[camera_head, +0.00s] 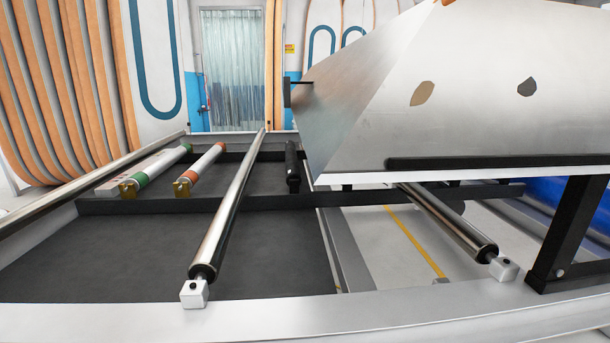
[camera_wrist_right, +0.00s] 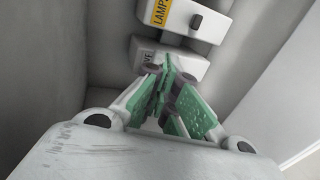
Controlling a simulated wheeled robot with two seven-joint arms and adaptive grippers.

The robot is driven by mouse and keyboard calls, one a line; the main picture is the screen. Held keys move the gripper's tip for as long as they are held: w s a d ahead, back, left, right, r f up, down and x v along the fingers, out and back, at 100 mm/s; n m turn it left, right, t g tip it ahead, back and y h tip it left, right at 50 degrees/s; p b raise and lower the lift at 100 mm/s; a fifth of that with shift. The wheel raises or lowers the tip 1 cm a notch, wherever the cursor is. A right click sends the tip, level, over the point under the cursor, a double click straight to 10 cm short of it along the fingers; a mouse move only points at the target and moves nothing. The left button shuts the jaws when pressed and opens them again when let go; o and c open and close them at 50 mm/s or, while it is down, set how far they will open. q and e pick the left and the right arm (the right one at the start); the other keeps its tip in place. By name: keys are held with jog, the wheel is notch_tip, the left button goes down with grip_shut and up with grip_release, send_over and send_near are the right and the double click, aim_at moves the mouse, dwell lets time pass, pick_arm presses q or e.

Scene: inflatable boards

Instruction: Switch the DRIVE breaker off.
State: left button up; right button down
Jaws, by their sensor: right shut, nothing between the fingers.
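In the right wrist view my right gripper (camera_wrist_right: 166,70) is shut and empty, its green-padded fingers together. Its tips lie in front of a white breaker block (camera_wrist_right: 184,62) whose label is partly covered; the letters "VE" show, which fits DRIVE. The toggle of this block is hidden behind the fingers, so its position cannot be told. I cannot tell whether the fingertips touch the block. Just above it is the LAMPS breaker (camera_wrist_right: 178,18), with a yellow label and a dark toggle. Neither gripper nor any breaker shows in the head view.
Pale enclosure walls (camera_wrist_right: 274,70) flank the breakers in the right wrist view. In the head view a large slanted metal hood (camera_head: 450,90) fills the upper right. Below it are a frame with metal rollers (camera_head: 230,210) and a dark tray floor (camera_head: 110,245) with tubes on it.

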jog(key=shift+f+b, duration=0.35)
jog(key=shift+f, duration=0.1)
dwell(0.7)
jog(key=shift+w, duration=0.25)
dwell(0.4)
jog(key=shift+f+b, duration=0.15)
jog(key=shift+b, duration=0.15)
jog(key=shift+w, duration=0.1)
jog(key=shift+s+p, duration=1)
jog(key=shift+s, duration=0.2)
jog(key=shift+s, duration=0.1)
jog(key=shift+s, duration=0.1)
